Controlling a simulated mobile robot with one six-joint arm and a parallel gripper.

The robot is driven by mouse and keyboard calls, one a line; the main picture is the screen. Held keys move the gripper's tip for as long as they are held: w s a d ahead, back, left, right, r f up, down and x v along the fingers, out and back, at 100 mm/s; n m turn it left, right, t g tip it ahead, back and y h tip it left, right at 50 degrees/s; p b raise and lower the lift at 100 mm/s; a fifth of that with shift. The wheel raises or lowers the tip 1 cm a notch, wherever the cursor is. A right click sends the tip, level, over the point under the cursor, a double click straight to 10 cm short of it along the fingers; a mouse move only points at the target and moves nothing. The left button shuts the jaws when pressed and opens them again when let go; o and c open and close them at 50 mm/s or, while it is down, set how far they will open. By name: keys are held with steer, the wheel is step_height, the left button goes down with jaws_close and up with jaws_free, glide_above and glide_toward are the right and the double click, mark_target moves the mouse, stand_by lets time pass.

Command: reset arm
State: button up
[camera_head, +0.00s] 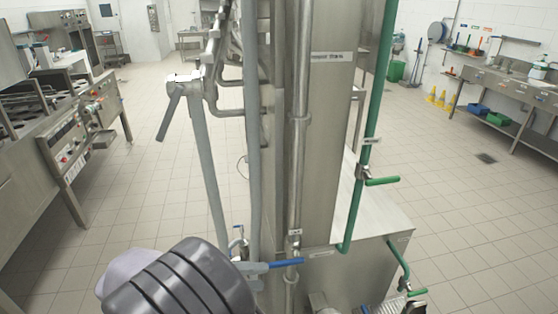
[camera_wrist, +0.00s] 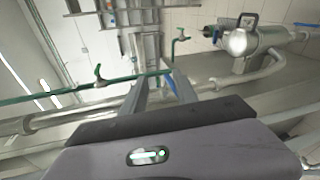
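My gripper (camera_wrist: 154,76) shows in the wrist view as two grey fingers with a visible gap between their tips. It looks open, and nothing is seen clamped in it. A blue valve handle (camera_wrist: 170,85) shows close by the right finger; whether they touch I cannot tell. In the head view the blue handle (camera_head: 286,263) sits low on the steel pipework.
A steel column (camera_head: 330,120) with pipes stands directly ahead. A green pipe (camera_head: 368,130) with a green handle (camera_head: 382,181) runs down its right side, beside a steel box (camera_head: 370,230). Kitchen equipment (camera_head: 60,130) lines the left and a counter (camera_head: 510,85) the right. Tiled floor (camera_head: 450,195) is clear between.

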steer(key=d+r+m+g+y, duration=0.2)
steer(key=d+r+g, duration=0.15)
steer(key=d, duration=0.55)
steer(key=s+d+r+m+t+y+b, duration=0.1)
steer(key=s+d+m+t+y+b, duration=0.2)
steer(key=s+d+m+y, duration=0.5)
steer(key=s+d+y+b, duration=0.1)
steer(key=s+d+y, duration=0.1)
steer(key=s+y, duration=0.3)
steer(key=shift+s+d+r+m+y, duration=0.3)
steer(key=shift+s+r+y, duration=0.05)
steer(key=shift+s+y, duration=0.05)
steer(key=shift+t, duration=0.25)
